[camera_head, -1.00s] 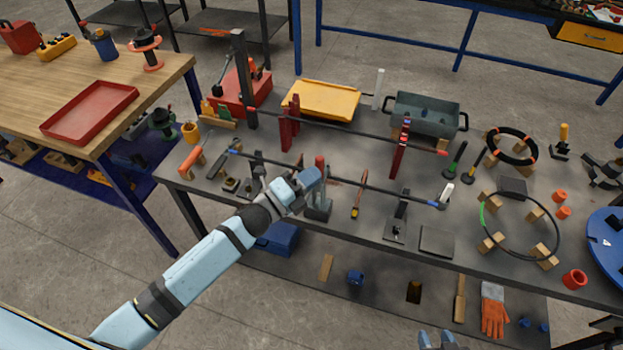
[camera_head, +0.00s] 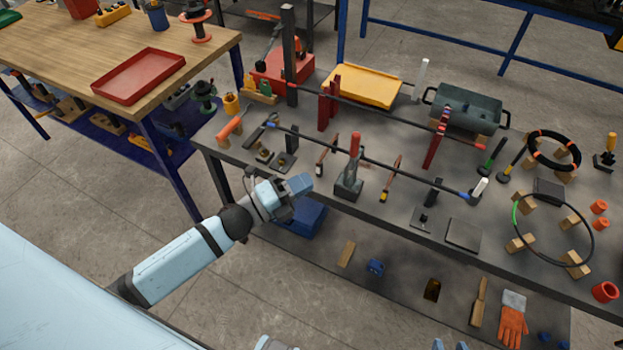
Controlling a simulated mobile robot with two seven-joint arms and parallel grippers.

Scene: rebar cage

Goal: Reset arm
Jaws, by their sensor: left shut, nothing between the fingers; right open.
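My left gripper (camera_head: 299,184) is shut and empty. It hangs in front of the near edge of the grey workbench (camera_head: 392,223), left of the standing red-handled tool (camera_head: 351,168), and touches nothing that I can see. My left arm comes up from the lower left. The fingertips of my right gripper (camera_head: 450,344) just show at the bottom edge, apart and with nothing between them; the rest is cut off. A long dark rod (camera_head: 376,164) with blue ends lies across stands on the bench. A second rod (camera_head: 374,115) lies behind it at the red uprights (camera_head: 435,142).
A yellow tray (camera_head: 362,86), a grey-green bin (camera_head: 467,108) and a ring on wooden blocks (camera_head: 519,243) are on the bench. A blue box (camera_head: 303,217) and orange gloves (camera_head: 512,325) are on the lower shelf. A wooden table (camera_head: 70,50) with a red tray (camera_head: 139,76) stands left. Floor between is clear.

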